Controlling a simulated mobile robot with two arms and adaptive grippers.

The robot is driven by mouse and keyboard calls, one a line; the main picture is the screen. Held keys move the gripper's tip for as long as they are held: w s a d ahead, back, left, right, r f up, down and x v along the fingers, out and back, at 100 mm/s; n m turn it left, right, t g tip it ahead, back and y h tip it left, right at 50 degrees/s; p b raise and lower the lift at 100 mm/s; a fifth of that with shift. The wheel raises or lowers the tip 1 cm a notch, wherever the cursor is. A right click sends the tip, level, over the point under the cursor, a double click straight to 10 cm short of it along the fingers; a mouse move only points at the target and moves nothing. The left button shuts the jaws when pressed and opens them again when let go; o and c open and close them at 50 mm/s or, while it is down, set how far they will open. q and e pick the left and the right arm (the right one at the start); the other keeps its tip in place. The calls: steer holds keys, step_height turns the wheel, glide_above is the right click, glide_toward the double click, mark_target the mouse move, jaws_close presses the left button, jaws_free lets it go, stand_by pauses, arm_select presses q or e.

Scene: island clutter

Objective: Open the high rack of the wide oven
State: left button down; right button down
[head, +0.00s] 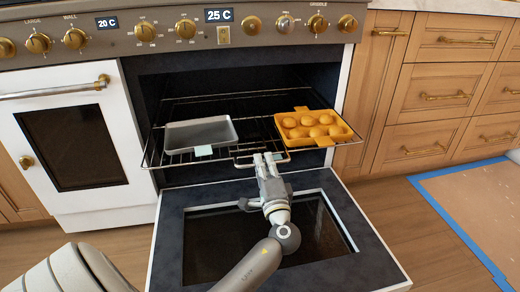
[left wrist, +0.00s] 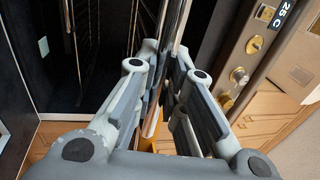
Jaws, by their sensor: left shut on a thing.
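The wide oven (head: 140,85) has its door (head: 170,240) folded down, with a dark window in it. A wire rack (head: 158,160) reaches forward out of the oven opening over the door. My left gripper (head: 268,158) is at the middle of the rack's front edge, shut on the rack's front bar. In the left wrist view the fingers (left wrist: 165,70) close around thin metal bars (left wrist: 182,30). The exact contact is partly hidden by the fingers. My right gripper is not in view.
A grey metal pan (head: 200,132) and an orange muffin tin (head: 312,128) sit on the rack. A narrower white oven (head: 100,205), closed, stands at left. Wooden drawers (head: 440,95) are at right. Blue tape (head: 455,222) edges a floor area at right.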

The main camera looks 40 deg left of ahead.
arm_select(q)
steer(key=shift+r+v, duration=0.1)
steer(key=shift+v, duration=0.5)
steer(key=shift+r+v, duration=0.15)
steer(key=shift+v, duration=0.5)
steer(key=c, duration=1.5)
jaws_free()
steer(key=shift+w, duration=0.1)
steer(key=v, duration=1.2)
steer(key=shift+w+d+f, duration=0.1)
steer(key=shift+d, duration=0.05)
